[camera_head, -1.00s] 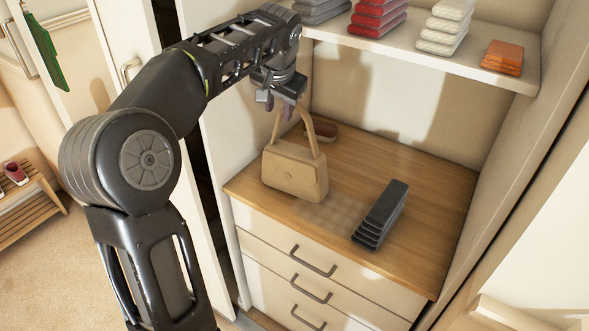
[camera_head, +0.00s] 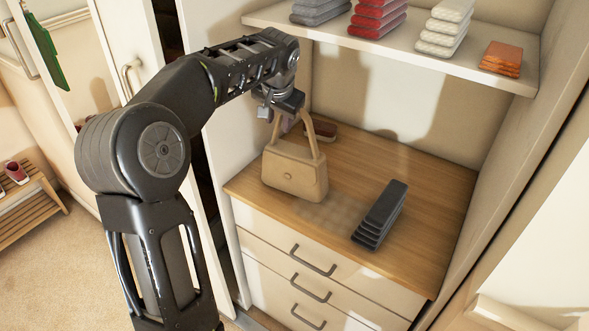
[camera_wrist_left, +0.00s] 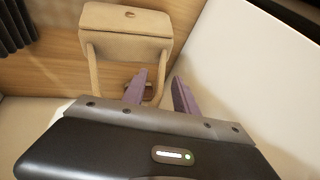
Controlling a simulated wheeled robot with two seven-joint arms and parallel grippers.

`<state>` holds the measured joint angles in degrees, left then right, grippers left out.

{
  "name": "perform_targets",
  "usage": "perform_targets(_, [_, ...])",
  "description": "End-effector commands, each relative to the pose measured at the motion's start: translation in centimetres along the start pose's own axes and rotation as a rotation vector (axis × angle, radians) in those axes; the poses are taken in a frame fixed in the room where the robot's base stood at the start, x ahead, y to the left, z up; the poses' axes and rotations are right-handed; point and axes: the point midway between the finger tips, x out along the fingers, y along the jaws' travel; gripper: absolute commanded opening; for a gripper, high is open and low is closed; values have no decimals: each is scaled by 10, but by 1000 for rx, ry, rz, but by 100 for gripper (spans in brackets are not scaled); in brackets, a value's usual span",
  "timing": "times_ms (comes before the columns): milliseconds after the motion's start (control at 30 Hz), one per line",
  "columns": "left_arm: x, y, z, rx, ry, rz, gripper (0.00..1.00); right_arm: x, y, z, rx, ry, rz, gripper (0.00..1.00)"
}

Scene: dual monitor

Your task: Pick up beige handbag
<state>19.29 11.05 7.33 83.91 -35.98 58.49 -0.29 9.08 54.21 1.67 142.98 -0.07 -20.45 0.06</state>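The beige handbag (camera_head: 295,174) stands upright on the wooden top of the drawer unit, its handle (camera_head: 314,138) looped upward. In the left wrist view the handbag (camera_wrist_left: 126,32) is at the top, its handle reaching down toward my fingers. My left gripper (camera_head: 286,123) is at the upper part of the handle, pointing down. In the left wrist view its purple fingers (camera_wrist_left: 160,77) are apart, with one strap of the handle appearing between them. Whether they touch the handle is unclear. My right gripper is not in view.
A dark folded stack (camera_head: 380,215) lies right of the bag on the wooden top (camera_head: 425,180). A small brown item (camera_head: 325,131) lies behind the bag. A shelf (camera_head: 400,50) with folded stacks hangs above. The cabinet's left wall (camera_head: 236,140) is close to my gripper.

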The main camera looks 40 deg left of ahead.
Motion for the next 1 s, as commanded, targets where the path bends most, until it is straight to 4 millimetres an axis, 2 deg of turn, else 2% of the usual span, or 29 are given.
perform_targets(67, [0,0,0,0,0,0,33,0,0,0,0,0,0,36])
perform_targets(467, [0,0,0,0,0,0,1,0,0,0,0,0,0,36])
perform_targets(1000, [0,0,0,-1,0,1,0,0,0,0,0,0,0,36])
